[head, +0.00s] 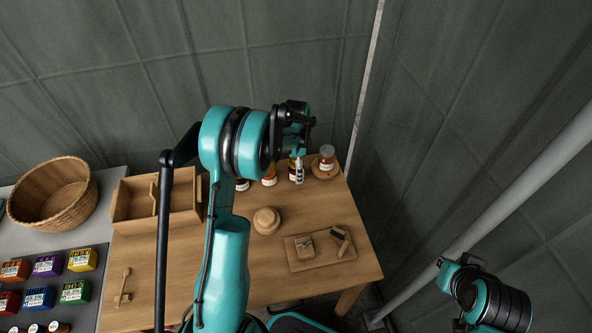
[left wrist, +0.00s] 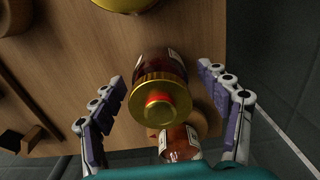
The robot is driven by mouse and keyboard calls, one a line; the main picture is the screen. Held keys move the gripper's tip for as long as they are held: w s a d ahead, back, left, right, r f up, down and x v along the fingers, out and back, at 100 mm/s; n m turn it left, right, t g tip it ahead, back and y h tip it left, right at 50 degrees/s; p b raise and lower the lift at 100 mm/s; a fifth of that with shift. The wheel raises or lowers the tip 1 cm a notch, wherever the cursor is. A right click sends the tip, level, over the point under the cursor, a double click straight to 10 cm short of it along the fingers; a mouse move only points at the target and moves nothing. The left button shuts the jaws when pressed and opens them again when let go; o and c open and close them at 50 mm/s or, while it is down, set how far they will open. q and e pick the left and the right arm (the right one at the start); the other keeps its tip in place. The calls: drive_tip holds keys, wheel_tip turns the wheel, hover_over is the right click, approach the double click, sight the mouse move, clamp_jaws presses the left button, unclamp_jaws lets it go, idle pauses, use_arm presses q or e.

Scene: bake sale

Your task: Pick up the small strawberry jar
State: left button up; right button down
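Several small jars stand along the back edge of the wooden table. One with red contents and a white label (head: 326,158) stands on a round wooden board at the right. I cannot read which label says strawberry. My left gripper (head: 298,148) is above the jar row, pointing down. In the left wrist view, my left gripper (left wrist: 162,76) is open, its fingers apart on either side of a jar with a gold lid and red centre (left wrist: 160,100). A second jar with red contents (left wrist: 180,140) shows just beyond it. My right arm's end (head: 450,270) is at the lower right, its fingers unclear.
The wooden table (head: 210,270) holds an open wooden box (head: 130,205), a round lidded pot (head: 267,220) and a small tray (head: 318,262) with blocks. A wicker basket (head: 50,190) and coloured boxes (head: 45,265) are at the left. A grey pole (head: 500,210) stands at right.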

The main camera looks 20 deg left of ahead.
use_arm(q)
drive_tip(key=c, duration=1.4)
drive_tip(key=shift+r, duration=0.55)
drive_tip(key=r+p, duration=0.1)
drive_tip(key=r, duration=0.1)
drive_tip(key=d+r+p, duration=0.1)
drive_tip(key=r, duration=0.1)
drive_tip(key=s+d+r+p, duration=0.2)
drive_tip(key=d+r, duration=0.4)
drive_tip(key=d, duration=0.4)
drive_tip(key=shift+s+d+p, duration=0.25)
drive_tip(key=shift+p, duration=0.4)
